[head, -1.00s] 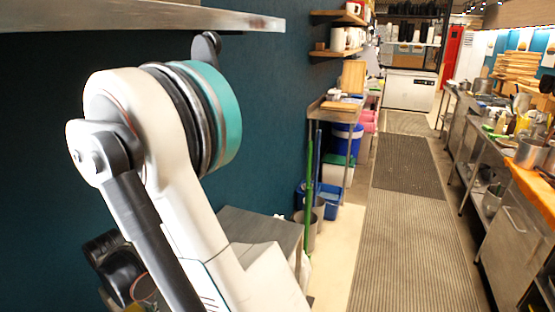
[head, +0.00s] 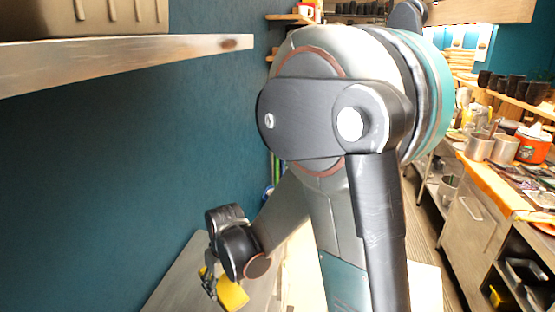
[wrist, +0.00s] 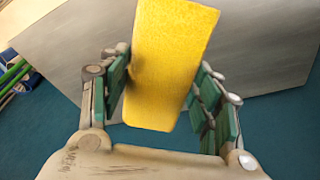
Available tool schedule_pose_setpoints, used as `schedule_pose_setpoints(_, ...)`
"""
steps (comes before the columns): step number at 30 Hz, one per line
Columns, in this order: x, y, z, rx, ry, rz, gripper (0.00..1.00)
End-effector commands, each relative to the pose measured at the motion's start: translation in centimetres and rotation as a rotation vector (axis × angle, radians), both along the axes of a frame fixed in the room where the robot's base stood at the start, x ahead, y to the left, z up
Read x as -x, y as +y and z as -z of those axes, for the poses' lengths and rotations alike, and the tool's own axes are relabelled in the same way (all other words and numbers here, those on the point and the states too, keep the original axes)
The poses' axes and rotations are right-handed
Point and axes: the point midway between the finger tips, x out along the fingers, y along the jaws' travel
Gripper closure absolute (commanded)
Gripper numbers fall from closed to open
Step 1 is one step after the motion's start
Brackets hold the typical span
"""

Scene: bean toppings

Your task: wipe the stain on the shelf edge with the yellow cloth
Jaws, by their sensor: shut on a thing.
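The yellow cloth (head: 232,294) is held in my gripper (head: 210,284), low in the head view and well below the shelf. In the wrist view the cloth (wrist: 170,60) stands between the green-padded fingers of my gripper (wrist: 162,85), which are shut on it. The wooden shelf (head: 110,66) juts in from the upper left of the head view. A small dark reddish stain (head: 229,43) shows on its front edge near the right end. The stain is not in the wrist view.
A grey worktop (head: 180,275) lies under my gripper, against the teal wall (head: 130,170). A slatted wooden crate (head: 100,17) stands on the shelf. My arm blocks the middle of the head view. A cluttered counter (head: 500,185) runs along the right.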

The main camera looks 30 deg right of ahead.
Motion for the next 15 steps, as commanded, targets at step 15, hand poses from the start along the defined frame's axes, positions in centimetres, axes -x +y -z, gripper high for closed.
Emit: schedule_pose_setpoints(15,-1.4,-2.4,-17.8,-0.168,-0.457,-0.357,0.61)
